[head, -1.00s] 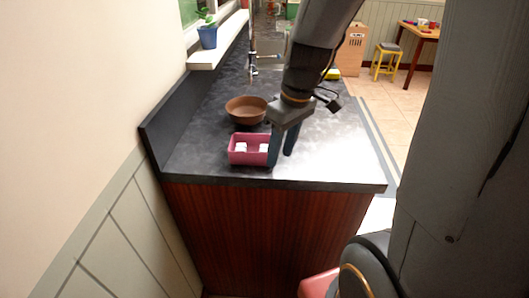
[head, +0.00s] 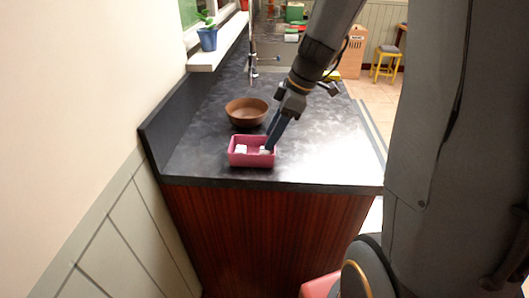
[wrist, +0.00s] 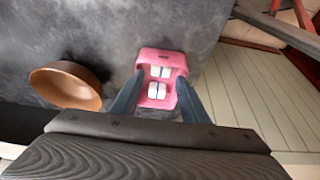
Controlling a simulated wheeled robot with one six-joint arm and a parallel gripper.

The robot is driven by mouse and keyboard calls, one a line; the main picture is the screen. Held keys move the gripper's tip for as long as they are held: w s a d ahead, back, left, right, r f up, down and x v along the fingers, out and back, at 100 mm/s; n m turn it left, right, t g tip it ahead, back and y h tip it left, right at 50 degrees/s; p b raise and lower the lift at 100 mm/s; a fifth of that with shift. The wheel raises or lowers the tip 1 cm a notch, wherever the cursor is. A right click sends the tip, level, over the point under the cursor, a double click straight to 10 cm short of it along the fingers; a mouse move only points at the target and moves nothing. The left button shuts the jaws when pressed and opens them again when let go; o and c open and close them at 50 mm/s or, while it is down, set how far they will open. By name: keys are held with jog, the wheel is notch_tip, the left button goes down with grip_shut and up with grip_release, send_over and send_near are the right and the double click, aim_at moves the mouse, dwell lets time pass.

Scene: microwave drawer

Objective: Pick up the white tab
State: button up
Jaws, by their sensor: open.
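Small white tabs lie in the pink box (head: 251,161) on the dark counter. In the head view one white tab (head: 241,149) is at the box's left and another (head: 264,150) is at its right, partly behind my fingers. The wrist view shows two pairs of white pieces in the box, one pair (wrist: 161,72) farther and one pair (wrist: 157,90) nearer. My gripper (head: 269,147) is open, its fingertips at the right part of the box. In the wrist view the fingers (wrist: 160,82) stand on either side of the box's middle, with nothing held.
A brown bowl (head: 246,112) stands just behind the box. A potted plant (head: 207,38) sits on the white ledge at the left. The counter's front edge is close to the box. The counter (head: 325,150) right of the box is clear.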

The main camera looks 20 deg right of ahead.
aim_at(265, 153)
jog(key=shift+p+x, duration=0.7)
jog(key=shift+x, duration=1.4)
jog(key=shift+s, duration=0.1)
jog(key=c, duration=0.8)
